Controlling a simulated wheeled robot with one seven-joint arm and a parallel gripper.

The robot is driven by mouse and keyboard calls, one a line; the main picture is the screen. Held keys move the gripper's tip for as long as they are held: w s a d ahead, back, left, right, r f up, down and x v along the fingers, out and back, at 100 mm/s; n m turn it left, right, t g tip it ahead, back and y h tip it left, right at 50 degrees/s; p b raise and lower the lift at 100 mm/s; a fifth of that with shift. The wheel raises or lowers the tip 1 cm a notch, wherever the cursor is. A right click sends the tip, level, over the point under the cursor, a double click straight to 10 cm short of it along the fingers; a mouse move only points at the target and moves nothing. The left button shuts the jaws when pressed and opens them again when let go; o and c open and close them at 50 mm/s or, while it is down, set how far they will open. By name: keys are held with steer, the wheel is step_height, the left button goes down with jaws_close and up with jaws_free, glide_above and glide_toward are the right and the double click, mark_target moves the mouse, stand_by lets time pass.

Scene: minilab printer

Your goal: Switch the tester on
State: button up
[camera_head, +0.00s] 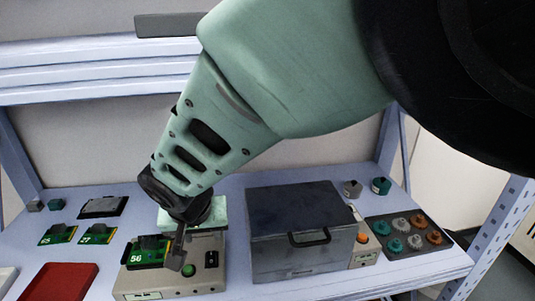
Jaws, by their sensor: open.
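A beige box (205,278) that looks like the tester stands at the front left of the bench. It carries a green circuit board (136,258) marked 56. On its top face are a round green button (188,270) and a small black switch-like part (212,259). My gripper (181,262) points down over the box, between the board and the black part, close to the green button. It is open, and I see nothing held in it. I cannot tell whether a fingertip touches the box. My arm and wrist hide part of the box's back.
A dark grey box (275,258) with a handle stands right of the tester, with an orange button (362,238) beside it. A tray (440,242) of several coloured round parts is at the far right. Boards (58,235) and a red tray (66,283) lie left.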

mark_target(211, 255)
steer(key=p+x, duration=0.1)
steer(key=x, duration=1.2)
steer(key=shift+f, duration=0.15)
jaws_close()
